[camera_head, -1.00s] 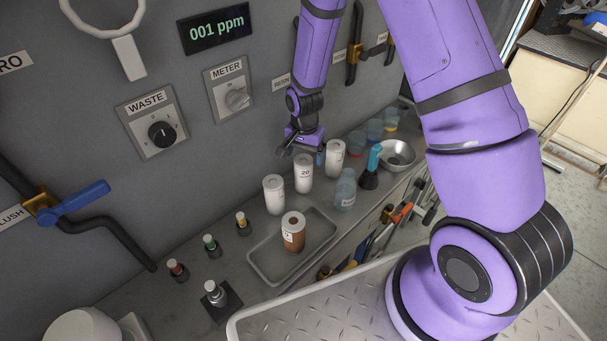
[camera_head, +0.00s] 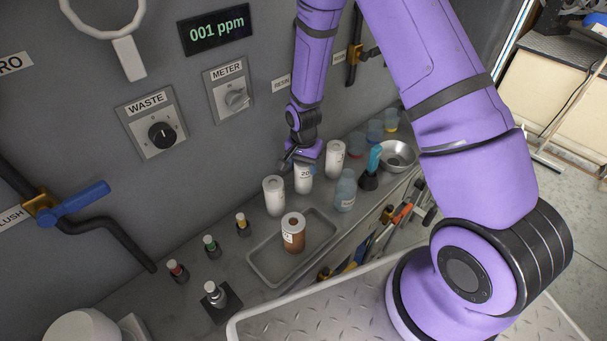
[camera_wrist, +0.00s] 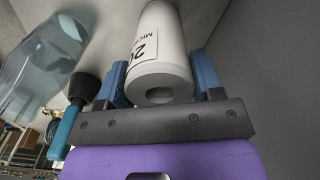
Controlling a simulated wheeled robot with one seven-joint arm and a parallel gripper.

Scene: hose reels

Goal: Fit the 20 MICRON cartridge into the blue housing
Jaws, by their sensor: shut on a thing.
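My gripper (camera_head: 303,163) is shut on the top of the white cartridge marked 20 (camera_head: 303,182), which stands upright in a row on the grey counter. In the wrist view the cartridge (camera_wrist: 158,48) lies between the two blue fingers of my gripper (camera_wrist: 160,85), with "20 MICRON" partly showing and the hole in its end facing me. Another white cartridge (camera_head: 274,196) stands to its left and a third white cartridge (camera_head: 335,158) to its right. I cannot make out a blue housing for certain.
A brown used-looking cartridge (camera_head: 293,235) stands in a grey tray (camera_head: 262,275) in front. A clear bluish bottle (camera_head: 345,192), a teal-handled brush (camera_head: 372,168) and a metal bowl (camera_head: 397,154) stand to the right. Small bottles with coloured caps (camera_head: 210,245) stand at the left.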

